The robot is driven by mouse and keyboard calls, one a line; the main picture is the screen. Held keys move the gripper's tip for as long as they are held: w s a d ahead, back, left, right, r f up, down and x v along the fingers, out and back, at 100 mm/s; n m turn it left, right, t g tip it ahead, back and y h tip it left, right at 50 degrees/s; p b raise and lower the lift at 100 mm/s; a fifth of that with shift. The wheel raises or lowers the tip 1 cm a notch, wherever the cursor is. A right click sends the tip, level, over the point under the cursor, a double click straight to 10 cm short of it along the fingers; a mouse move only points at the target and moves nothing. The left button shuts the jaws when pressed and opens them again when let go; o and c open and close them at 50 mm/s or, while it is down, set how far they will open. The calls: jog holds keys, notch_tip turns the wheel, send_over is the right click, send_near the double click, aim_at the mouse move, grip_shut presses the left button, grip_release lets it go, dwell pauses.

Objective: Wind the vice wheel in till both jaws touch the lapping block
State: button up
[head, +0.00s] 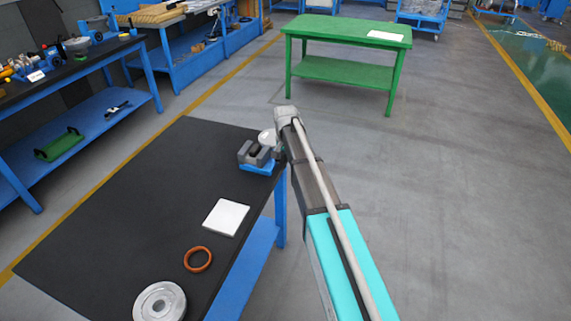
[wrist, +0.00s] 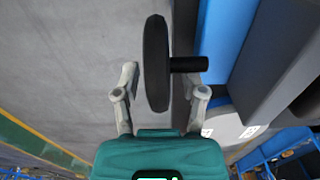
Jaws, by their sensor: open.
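The vice (head: 258,167) has a blue base and grey jaws and stands at the far right corner of the black-topped table. Its wheel (wrist: 156,45) is black and seen edge-on in the wrist view, with a short black bar (wrist: 190,64) on its right side. My gripper (wrist: 164,84) is open, one grey finger on each side of the wheel's lower rim. Gaps show beside the rim, and I cannot tell whether either finger touches it. In the head view my arm hides the wheel and fingers. I cannot clearly make out the lapping block between the jaws.
On the table (head: 125,205) lie a white square plate (head: 226,217), an orange ring (head: 198,259) and a round metal flanged part (head: 160,301). A green table (head: 345,35) stands beyond; the floor at right is clear.

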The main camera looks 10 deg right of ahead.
jog(key=shift+f, duration=0.1)
jog(key=shift+c, duration=0.2)
grip_shut()
jog(key=shift+s+t, duration=0.15)
jog(key=shift+t, duration=0.15)
jog(key=shift+h, duration=0.3)
jog(key=shift+t, duration=0.3)
